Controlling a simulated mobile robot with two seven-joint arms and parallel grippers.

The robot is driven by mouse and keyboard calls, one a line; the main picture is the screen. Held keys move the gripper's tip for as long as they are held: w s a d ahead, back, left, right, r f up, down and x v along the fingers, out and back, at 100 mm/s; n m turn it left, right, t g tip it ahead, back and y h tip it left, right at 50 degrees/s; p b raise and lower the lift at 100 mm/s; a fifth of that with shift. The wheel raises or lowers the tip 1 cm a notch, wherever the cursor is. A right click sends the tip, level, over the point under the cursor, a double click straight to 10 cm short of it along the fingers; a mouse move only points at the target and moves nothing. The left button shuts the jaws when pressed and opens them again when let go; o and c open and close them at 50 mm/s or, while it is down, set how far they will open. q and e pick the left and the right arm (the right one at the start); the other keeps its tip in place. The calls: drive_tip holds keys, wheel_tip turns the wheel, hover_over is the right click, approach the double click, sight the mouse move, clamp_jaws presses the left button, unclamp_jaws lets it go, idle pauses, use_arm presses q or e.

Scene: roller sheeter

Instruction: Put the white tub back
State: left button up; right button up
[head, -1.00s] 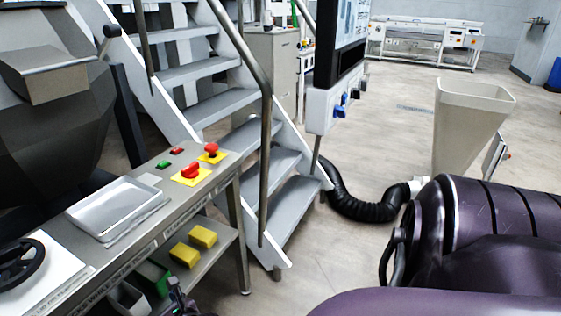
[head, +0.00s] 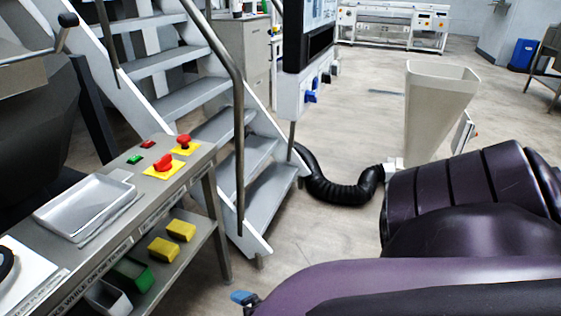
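A pale grey-white tub (head: 107,297) sits at the left end of the lower shelf under the metal table, partly cut off by the bottom edge; I cannot tell if it is the task's white tub. A shallow whitish tray (head: 66,219) lies on the table top. My purple right arm fills the lower right. A small blue and dark piece shows at the bottom edge beside it, and I cannot tell what it is. No fingers of either gripper can be made out.
The metal table (head: 203,160) carries red and green buttons. A green tub (head: 132,273) and yellow sponges (head: 163,249) are on its lower shelf. Metal stairs (head: 215,125) stand behind. A black hose (head: 335,188) and a beige hopper (head: 432,105) stand beyond open floor.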

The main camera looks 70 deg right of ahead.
drive_tip(key=s+a+m+g+y, duration=0.3)
drive_tip(key=s+a+m, duration=0.2)
drive_tip(key=s+m, duration=0.3)
drive_tip(key=s+r, duration=0.1)
drive_tip(key=s, duration=0.3)
drive_tip(key=shift+m+g, duration=0.4)
